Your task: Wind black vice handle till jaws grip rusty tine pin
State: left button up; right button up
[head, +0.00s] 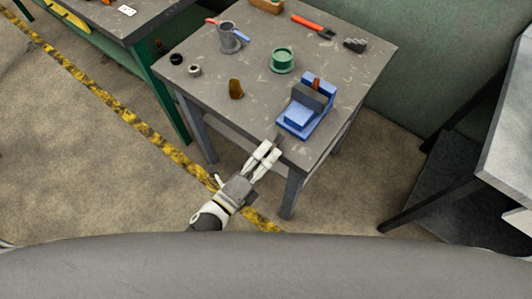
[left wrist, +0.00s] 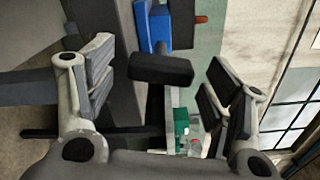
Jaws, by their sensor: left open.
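The blue vice (head: 297,117) stands near the front right of the grey table, with grey jaws (head: 309,96). The rusty tine pin (head: 316,83) stands up at the jaws; whether they touch it I cannot tell. In the left wrist view the pin (left wrist: 201,19) sticks out to the right of the blue vice body (left wrist: 155,28). The black handle (left wrist: 161,69) lies in front of the vice, between my open fingers in that picture and apart from both. My left gripper (head: 270,149) is open and empty at the table's front edge. My right gripper is out of view.
On the table (head: 210,87) are a green round container (head: 282,61), a grey mug (head: 229,38), a brown piece (head: 236,89), a red-handled tool (head: 313,26) and small rings. Another grey table (head: 512,105) stands at right. Floor is clear left of the table.

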pick_arm(q)
jog(key=v, duration=1.1)
jog(key=shift+s, duration=0.2)
jog(key=shift+a, duration=0.1)
jog(key=s+a+f+n+g+y, duration=0.1)
jog(key=a+f+n+g+y, duration=0.15)
jog(key=f+n, duration=0.45)
jog(key=s+a+f+n+g+y, duration=0.1)
jog(key=a+f+n+y, duration=0.2)
jog(key=f, duration=0.8)
jog(key=s+a+f+n+g+y, duration=0.2)
jog(key=a+f+n, duration=0.2)
jog(key=f, duration=0.6)
jog(key=s+a+f+n+g+y, duration=0.1)
jog(key=s+a+f+n+g, duration=0.2)
jog(key=s+f+n, duration=0.3)
jog(key=s+a+f+n+g+y, duration=0.2)
jog(key=s+f+n+g, duration=0.3)
jog(key=s+f, duration=0.4)
jog(key=s+a, duration=0.1)
jog(key=s, duration=0.2)
jog(key=shift+n, duration=0.4)
jog(key=shift+s, duration=0.15)
